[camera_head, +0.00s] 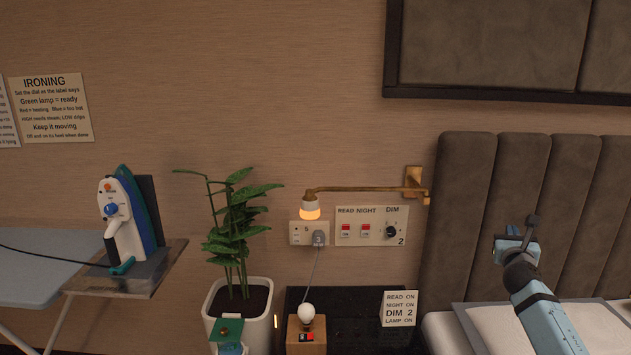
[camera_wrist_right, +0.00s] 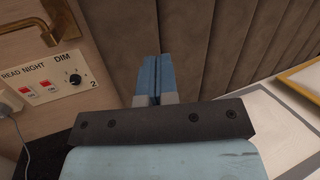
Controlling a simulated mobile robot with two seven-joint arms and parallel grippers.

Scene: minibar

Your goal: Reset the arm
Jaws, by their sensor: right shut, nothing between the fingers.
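My right gripper (camera_head: 515,240) is raised in front of the padded headboard (camera_head: 468,215), to the right of the switch panel (camera_head: 371,232). In the right wrist view its blue fingers (camera_wrist_right: 156,98) are together with nothing between them. They point toward the grey-brown headboard (camera_wrist_right: 235,40). The switch panel (camera_wrist_right: 45,80) shows at the left of the wrist view, apart from the fingers. It has two red switches and a black dial by the number 2. My left gripper is not clearly in view; a teal and light-blue part (camera_head: 229,335) shows at the bottom of the head view.
A lit brass wall lamp (camera_head: 310,208) reaches out above the panel. A card (camera_head: 399,308) and a bulb on a wooden block (camera_head: 306,330) stand on the dark nightstand (camera_head: 350,333). A potted plant (camera_head: 240,295) and an iron (camera_head: 125,220) are left. The bed (camera_head: 445,335) lies under my right arm.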

